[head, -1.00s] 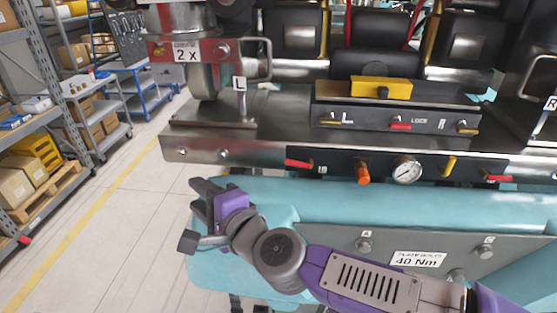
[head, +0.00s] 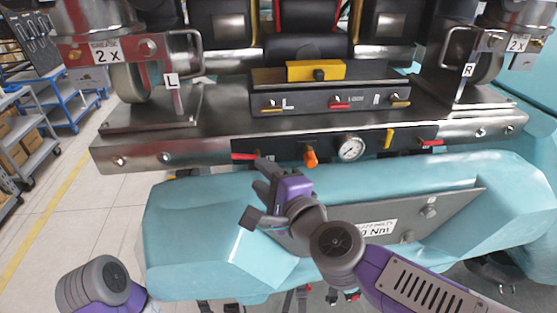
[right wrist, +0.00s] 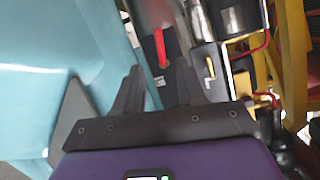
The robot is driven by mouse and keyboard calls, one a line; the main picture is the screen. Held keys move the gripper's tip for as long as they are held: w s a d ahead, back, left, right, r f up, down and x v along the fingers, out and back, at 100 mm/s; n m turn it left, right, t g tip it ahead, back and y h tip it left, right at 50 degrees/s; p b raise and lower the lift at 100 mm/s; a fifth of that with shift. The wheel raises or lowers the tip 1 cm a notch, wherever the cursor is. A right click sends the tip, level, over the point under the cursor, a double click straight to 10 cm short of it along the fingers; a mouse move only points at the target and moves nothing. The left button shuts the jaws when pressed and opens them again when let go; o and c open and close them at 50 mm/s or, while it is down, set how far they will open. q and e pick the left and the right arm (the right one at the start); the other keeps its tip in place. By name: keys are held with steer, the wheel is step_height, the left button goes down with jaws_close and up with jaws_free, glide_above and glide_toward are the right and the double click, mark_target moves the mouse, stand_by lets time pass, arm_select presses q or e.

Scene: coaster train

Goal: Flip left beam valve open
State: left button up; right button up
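The left beam valve has a red lever handle (head: 245,156) at the left end of the black strip on the beam's front. The handle lies roughly sideways, pointing left. A red handle (right wrist: 160,48) also shows in the right wrist view, just beyond my finger tips. My right gripper (head: 263,176) is just below and right of the red handle, apart from it. In the right wrist view, its two fingers (right wrist: 158,85) are spread with nothing between them. Part of my left arm shows at the lower left, but its gripper is out of view.
Along the same strip are an orange knob (head: 310,157), a round gauge (head: 350,149), a yellow handle (head: 389,139) and another red handle (head: 431,143). A teal padded body (head: 190,230) with a grey plate lies below. A small lever panel (head: 330,98) sits above.

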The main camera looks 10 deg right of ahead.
mark_target(246, 158)
steer(key=b+x, duration=0.1)
steer(key=x, duration=0.6)
steer(key=shift+w, duration=0.2)
steer(key=shift+d, duration=0.1)
jaws_close()
